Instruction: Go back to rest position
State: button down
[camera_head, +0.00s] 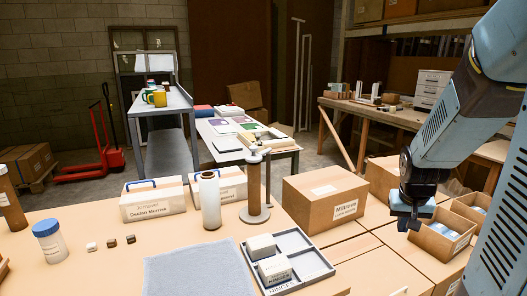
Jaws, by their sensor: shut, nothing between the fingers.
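My arm comes in from the right side of the head view, its light blue links bent downward. My gripper (409,222) hangs at its end, pointing down, over the cardboard boxes right of the near table. The gripper is shut and I see nothing held in it. It is close to an open box with pale blue contents (437,240); I cannot tell whether they touch.
A closed carton (325,199) stands left of my gripper.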

jog(key=s+a+r+n+t+y, duration=0.1)
jog(key=s+a+r+n+t, duration=0.1)
jog(key=s+a+r, duration=1.1)
notch_tip(320, 180, up, 2)
jog(key=shift+s+r+n+y, duration=0.2)
jog(key=shift+s+n+y, duration=0.2)
jog(key=shift+s+n, duration=0.15)
